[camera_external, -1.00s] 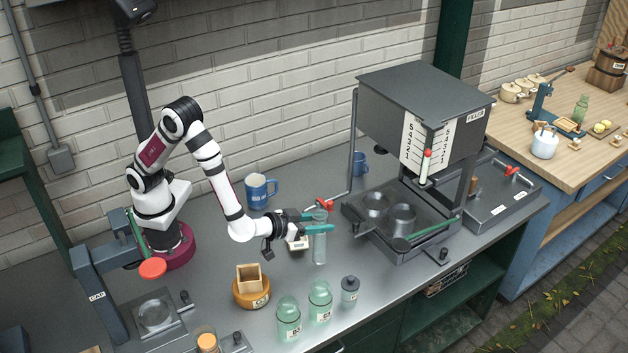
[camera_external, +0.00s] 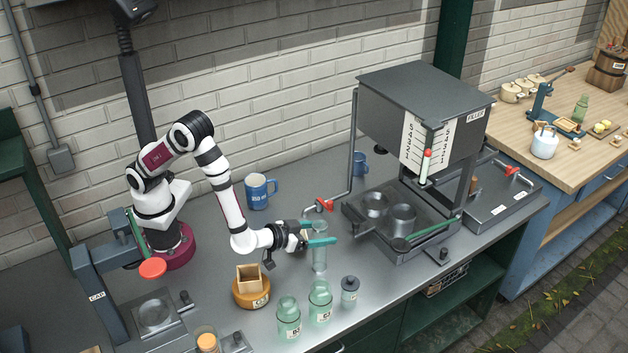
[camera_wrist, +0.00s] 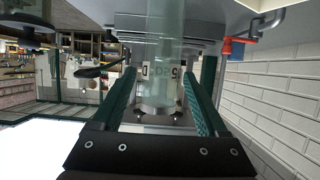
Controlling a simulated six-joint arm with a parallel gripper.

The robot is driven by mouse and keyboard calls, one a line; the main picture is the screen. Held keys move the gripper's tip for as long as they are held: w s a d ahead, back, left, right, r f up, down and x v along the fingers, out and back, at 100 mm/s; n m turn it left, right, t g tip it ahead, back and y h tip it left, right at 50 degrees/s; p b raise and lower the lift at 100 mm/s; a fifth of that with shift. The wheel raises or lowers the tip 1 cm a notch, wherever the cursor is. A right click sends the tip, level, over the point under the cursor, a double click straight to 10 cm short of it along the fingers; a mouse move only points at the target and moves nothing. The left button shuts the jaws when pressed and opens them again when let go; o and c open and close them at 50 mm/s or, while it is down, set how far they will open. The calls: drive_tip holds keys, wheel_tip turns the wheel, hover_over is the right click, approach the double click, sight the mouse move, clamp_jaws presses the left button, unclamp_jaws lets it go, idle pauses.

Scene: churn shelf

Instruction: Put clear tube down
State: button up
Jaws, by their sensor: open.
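The clear tube (camera_external: 319,261) stands upright on the grey bench, behind the green bottles. My gripper (camera_external: 319,233) is open, with its teal fingers on either side of the tube at its upper part. In the wrist view the tube (camera_wrist: 163,60) stands between the two fingers of my gripper (camera_wrist: 163,95), with a gap visible on each side. Dark printed marking shows on or through the tube there. The tube's base on the bench is partly hard to make out against the grey.
Two green bottles (camera_external: 289,320) and a small grey bottle (camera_external: 349,291) stand in front. A round wooden holder (camera_external: 252,292) is at the left. A blue mug (camera_external: 258,190) stands behind. The filler (camera_external: 425,110) with its tray stands to the right. A red-handled tap (camera_external: 325,205) is close behind my gripper.

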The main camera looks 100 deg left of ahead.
drive_tip(key=s+d+r+m+g+h, duration=0.1)
drive_tip(key=s+d+r+m+h, duration=0.45)
drive_tip(key=d, duration=0.25)
drive_tip(key=s+d+r+m+g+h, duration=0.1)
drive_tip(key=s+d+r+m+h, duration=0.3)
drive_tip(key=d+h, duration=0.35)
drive_tip(key=s+a+m+g+y, duration=0.2)
drive_tip(key=s+a+g, duration=0.2)
drive_tip(key=s+a, duration=0.3)
drive_tip(key=s+a+r+m+g+y, duration=0.1)
drive_tip(key=s+a+m+g+y, duration=0.2)
drive_tip(key=s+a, duration=0.5)
drive_tip(key=s, duration=0.8)
drive_tip(key=shift+g, duration=0.4)
